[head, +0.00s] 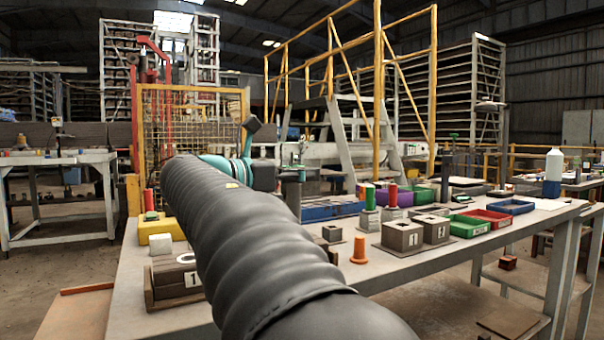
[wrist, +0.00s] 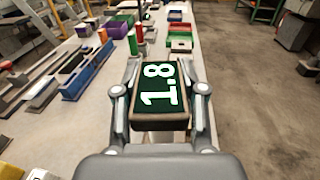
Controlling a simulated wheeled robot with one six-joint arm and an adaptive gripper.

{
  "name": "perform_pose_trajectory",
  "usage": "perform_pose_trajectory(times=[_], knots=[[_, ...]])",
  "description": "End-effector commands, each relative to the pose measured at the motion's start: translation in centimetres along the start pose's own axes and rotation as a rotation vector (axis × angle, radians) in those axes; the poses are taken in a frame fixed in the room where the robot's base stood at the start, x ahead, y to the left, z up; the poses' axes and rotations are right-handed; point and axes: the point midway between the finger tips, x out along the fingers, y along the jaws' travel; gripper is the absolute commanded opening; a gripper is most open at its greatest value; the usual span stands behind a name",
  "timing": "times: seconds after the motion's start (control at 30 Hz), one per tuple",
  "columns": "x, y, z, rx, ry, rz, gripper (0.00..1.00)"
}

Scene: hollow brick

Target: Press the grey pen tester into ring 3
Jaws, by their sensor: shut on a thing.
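My gripper (wrist: 162,105) is shut on a boxy thing that I take for the pen tester (wrist: 160,121). The tester has a brownish-grey case and a dark green display reading 1.8, facing the wrist camera. One finger is on each side of it. Its lower end is hidden, so I cannot tell whether it touches anything. In the head view my sleeved arm hides much of the bench, and I cannot make out the tester there. I cannot pick out ring 3. A block marked 1 (head: 193,281) shows at the left, partly behind my arm.
A yellow box (head: 154,229) is at the left. Some bench near its front edge is clear.

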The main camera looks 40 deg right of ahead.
Motion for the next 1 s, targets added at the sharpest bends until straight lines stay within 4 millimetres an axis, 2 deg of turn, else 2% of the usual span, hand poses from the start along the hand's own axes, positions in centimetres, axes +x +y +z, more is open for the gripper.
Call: perform_pose_trajectory(times=[0.1,1.0], knots=[[0.0,-0.1,1.3,0.001,-0.001,0.0,0.1],[-0.1,-0.1,6.4,0.003,-0.002,0.0,0.1]])
